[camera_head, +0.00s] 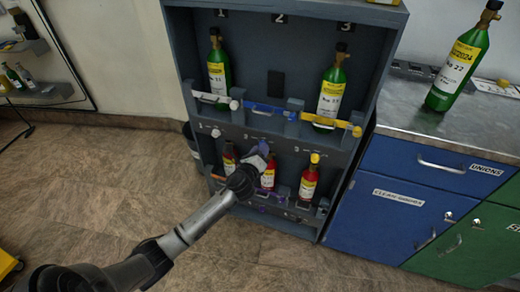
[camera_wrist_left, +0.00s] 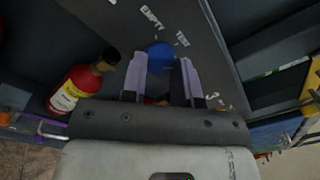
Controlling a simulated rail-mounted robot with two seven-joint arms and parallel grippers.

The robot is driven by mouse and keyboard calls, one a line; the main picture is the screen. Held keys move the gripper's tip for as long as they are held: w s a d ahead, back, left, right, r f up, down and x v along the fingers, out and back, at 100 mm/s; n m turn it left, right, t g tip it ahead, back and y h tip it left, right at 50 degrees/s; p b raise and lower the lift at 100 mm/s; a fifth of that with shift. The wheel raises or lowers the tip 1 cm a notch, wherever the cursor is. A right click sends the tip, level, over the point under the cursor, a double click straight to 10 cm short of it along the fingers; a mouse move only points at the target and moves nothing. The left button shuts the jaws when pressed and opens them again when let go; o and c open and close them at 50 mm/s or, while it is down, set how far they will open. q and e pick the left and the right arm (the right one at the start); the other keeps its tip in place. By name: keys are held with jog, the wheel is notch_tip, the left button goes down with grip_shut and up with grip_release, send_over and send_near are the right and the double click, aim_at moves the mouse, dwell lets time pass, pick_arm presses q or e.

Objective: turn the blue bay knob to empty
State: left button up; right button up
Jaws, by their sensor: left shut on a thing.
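The blue bay knob (camera_wrist_left: 160,56) is on the dark panel in the left wrist view, between the two pale purple fingers of my left gripper (camera_wrist_left: 161,72). The fingers are shut on its sides. White lettering EMPTY (camera_wrist_left: 151,16) and TEST (camera_wrist_left: 182,39) is printed on the panel beside the knob. In the head view my left gripper (camera_head: 261,152) reaches the strip below the middle bay of the rack (camera_head: 233,120) and hides the knob. The knob's pointing direction cannot be told. My right gripper is in neither view.
Green bottles stand in the left bay (camera_head: 218,68) and right bay (camera_head: 331,92); the middle bay is empty behind a blue bar (camera_head: 265,108). Red bottles (camera_head: 309,182) stand on the lower shelf, close to my gripper. A counter with another green bottle (camera_head: 459,65) adjoins at right.

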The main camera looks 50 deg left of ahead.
pick_arm(q)
jog(key=shift+n+y+p, duration=0.5)
jog(key=shift+n+p, duration=2.05)
jog(key=shift+n, duration=7.45)
jog(key=o, duration=0.9)
jog(key=shift+o, duration=0.2)
